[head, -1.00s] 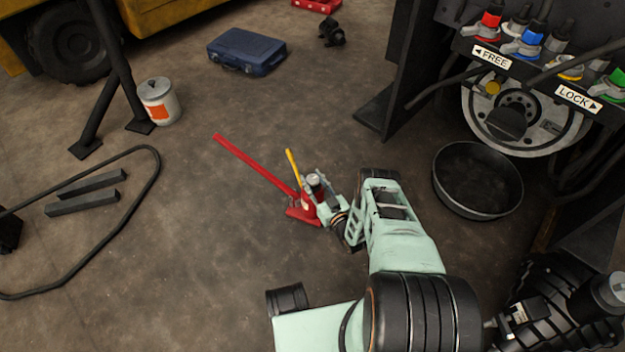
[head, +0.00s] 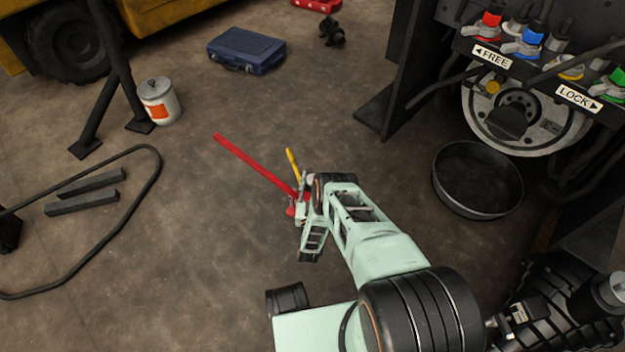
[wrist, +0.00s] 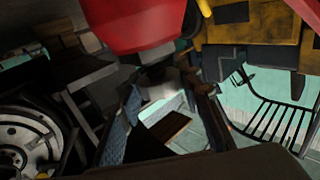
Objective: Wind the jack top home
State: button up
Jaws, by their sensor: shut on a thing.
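The red jack (head: 291,211) stands on the floor in the middle of the head view, mostly hidden behind my arm. Its long red handle (head: 250,161) slopes up to the left, and a yellow lever (head: 293,166) rises beside it. My gripper (head: 301,203) is at the jack's upper part, shut on the jack top, which my wrist largely covers. In the wrist view the jack's red body (wrist: 135,22) fills the top, with a dark grey post (wrist: 158,75) below it. My gripper's fingers (wrist: 166,105) reach up on either side of that post.
A black round pan (head: 478,180) lies right of my arm, under the forklift's wheel hub and lever panel. A white can (head: 158,101), a blue case (head: 246,51) and a dark hose loop (head: 150,190) lie away from the jack.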

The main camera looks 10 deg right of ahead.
jog(key=shift+w+r+m+g+h, duration=0.15)
jog(key=shift+m+g+h, duration=0.25)
jog(key=shift+m+h, duration=0.6)
jog(key=o, duration=1.2)
jog(key=shift+c, duration=0.2)
jog(key=shift+s+a, duration=0.15)
jog(key=shift+s, duration=0.3)
jog(key=v, duration=0.6)
jog(key=shift+s+a, duration=0.25)
jog(key=shift+s, duration=0.1)
